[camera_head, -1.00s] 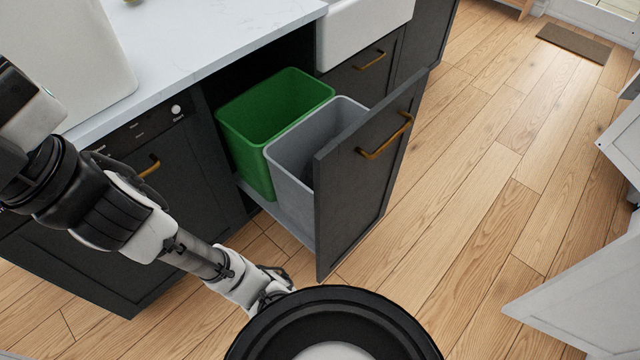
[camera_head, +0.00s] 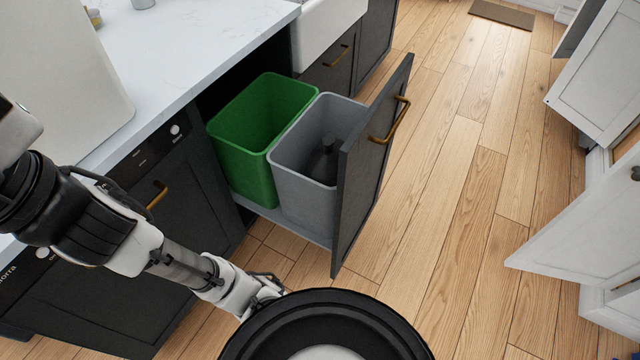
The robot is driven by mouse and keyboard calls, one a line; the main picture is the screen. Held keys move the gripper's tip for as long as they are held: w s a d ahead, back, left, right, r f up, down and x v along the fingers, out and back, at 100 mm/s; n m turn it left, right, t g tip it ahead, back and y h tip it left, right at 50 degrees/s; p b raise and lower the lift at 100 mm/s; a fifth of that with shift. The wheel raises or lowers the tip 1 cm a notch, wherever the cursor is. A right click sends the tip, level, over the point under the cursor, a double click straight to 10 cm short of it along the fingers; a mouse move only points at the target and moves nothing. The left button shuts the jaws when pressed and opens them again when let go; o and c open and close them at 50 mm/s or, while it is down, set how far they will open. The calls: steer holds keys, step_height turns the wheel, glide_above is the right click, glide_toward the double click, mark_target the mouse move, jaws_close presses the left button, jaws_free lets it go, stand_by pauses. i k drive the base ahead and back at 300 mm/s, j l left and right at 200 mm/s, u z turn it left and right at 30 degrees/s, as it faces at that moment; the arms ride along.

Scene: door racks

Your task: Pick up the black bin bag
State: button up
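The black bin bag (camera_head: 322,163) sits low inside the grey bin (camera_head: 290,188), with its narrow tied neck pointing up. The grey bin's walls and the drawer front hide part of it. The grey bin stands in a pulled-out drawer, between a green bin (camera_head: 238,150) and the dark drawer front (camera_head: 366,190). My gripper (camera_head: 268,290) is at the bottom centre, in front of and below the drawer, apart from the bag. It is small and partly hidden by my own round black body part, so its finger opening is unclear.
The drawer front has a brass handle (camera_head: 392,122) and sticks out over the wooden floor (camera_head: 450,220). A white marble counter (camera_head: 180,45) and a dishwasher (camera_head: 150,190) are at left. Open white cabinet doors (camera_head: 590,220) stand at right. The floor between is clear.

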mark_target(321, 166)
steer(key=k+j+z, duration=0.1)
steer(key=j, duration=0.25)
steer(key=j+z, duration=0.15)
steer(key=j, duration=0.25)
steer(key=k+j+z, duration=0.1)
steer(key=i+l+u, duration=0.45)
steer(key=l, duration=0.2)
steer(key=i+l+u, duration=0.2)
steer(key=l, duration=0.2)
steer(key=i+l+u, duration=0.2)
steer(key=l, duration=0.25)
steer(key=i+l, duration=0.15)
steer(key=i+l+u, duration=0.1)
steer(key=l, duration=0.25)
steer(key=i, duration=0.1)
